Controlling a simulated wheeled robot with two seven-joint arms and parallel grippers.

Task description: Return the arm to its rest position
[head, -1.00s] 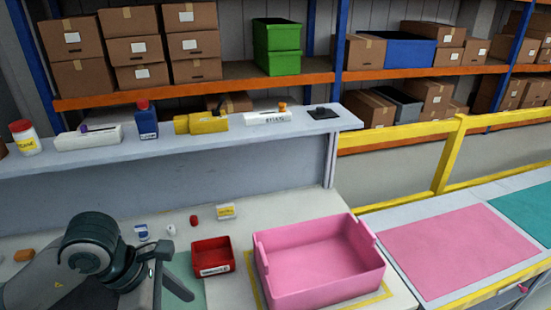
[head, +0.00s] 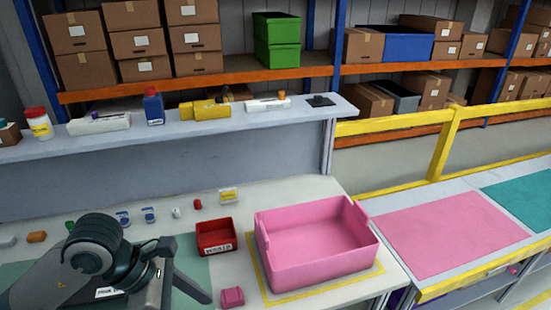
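My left arm enters at the lower left of the head view. Its gripper (head: 180,286) hangs low over the teal mat on the workbench, left of the small red bin (head: 215,236). Its two dark fingers look spread apart, with nothing visible between them. The lower part of the gripper is close to the picture's bottom edge. My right arm and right gripper are not in the picture.
A large pink bin (head: 315,245) stands on a yellow-outlined spot right of the red bin. A pink block (head: 232,296) lies in front. Small blue-white parts (head: 148,215) lie behind my arm. A raised ledge (head: 270,119) holds bottles and boxes.

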